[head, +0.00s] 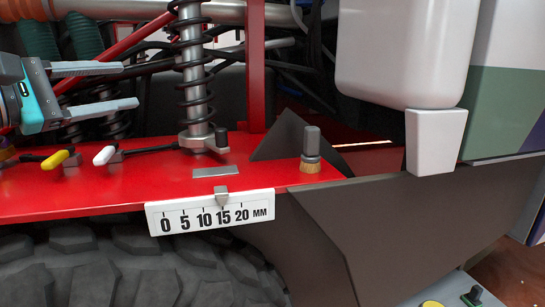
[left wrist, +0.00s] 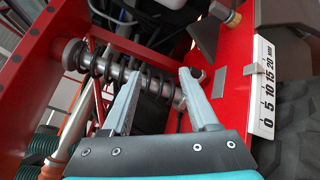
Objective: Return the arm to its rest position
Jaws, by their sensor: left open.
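My left gripper (head: 135,86) comes in from the left of the head view. Its two grey fingers are spread apart with nothing between them. It hangs above the red ledge, left of the coil-spring shock absorber (head: 193,75). In the left wrist view, the open fingers (left wrist: 160,88) point toward the shock absorber (left wrist: 130,75), which shows behind and between them. I cannot tell from this whether they touch it. My right gripper is in neither view.
The red ledge (head: 100,196) carries a yellow-handled lever (head: 55,159), a white-handled lever (head: 104,155) and a brush (head: 311,150). A millimetre scale (head: 210,212) hangs on its front edge above a tyre (head: 100,265). A white container (head: 400,50) stands at right.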

